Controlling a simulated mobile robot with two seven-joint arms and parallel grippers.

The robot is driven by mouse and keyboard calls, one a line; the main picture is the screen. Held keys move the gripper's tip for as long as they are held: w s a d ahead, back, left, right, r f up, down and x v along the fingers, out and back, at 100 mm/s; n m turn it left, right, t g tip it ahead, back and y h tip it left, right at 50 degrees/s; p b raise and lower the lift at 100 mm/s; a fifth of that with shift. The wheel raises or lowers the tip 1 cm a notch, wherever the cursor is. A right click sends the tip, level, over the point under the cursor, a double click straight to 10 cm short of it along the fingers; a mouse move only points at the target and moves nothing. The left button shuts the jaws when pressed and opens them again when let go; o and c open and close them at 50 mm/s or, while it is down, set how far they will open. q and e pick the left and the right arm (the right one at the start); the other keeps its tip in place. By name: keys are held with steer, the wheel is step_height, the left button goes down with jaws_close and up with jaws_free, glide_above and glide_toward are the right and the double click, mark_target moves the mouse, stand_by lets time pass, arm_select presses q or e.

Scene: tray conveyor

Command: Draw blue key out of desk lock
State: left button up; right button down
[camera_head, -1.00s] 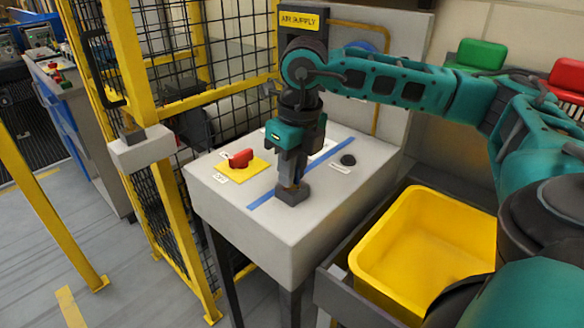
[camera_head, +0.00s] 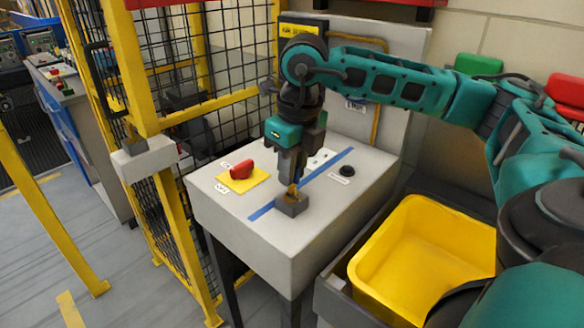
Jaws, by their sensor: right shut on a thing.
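The desk lock is a small dark grey block (camera_head: 292,205) on the light grey desk top, lying over a blue stripe. My right gripper (camera_head: 293,184) points down just above the block, with its fingers shut on the key. Below the fingertips a small brass-coloured piece of the key (camera_head: 293,191) shows, reaching down to the block's top. I cannot tell whether its tip is still inside the lock. No blue part of the key shows; the fingers hide it. My left gripper is not in view.
A red switch (camera_head: 241,170) on a yellow plate and a black knob (camera_head: 347,171) stand on the desk (camera_head: 270,240). A yellow bin (camera_head: 425,250) is at the right. A yellow-framed mesh fence runs along the left. An upright panel stands behind the desk.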

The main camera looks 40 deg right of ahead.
steer(key=shift+r, duration=0.3)
steer(key=shift+r, duration=0.15)
steer(key=shift+r+p, duration=0.9)
steer(key=shift+p, duration=0.05)
steer(key=shift+r, duration=0.95)
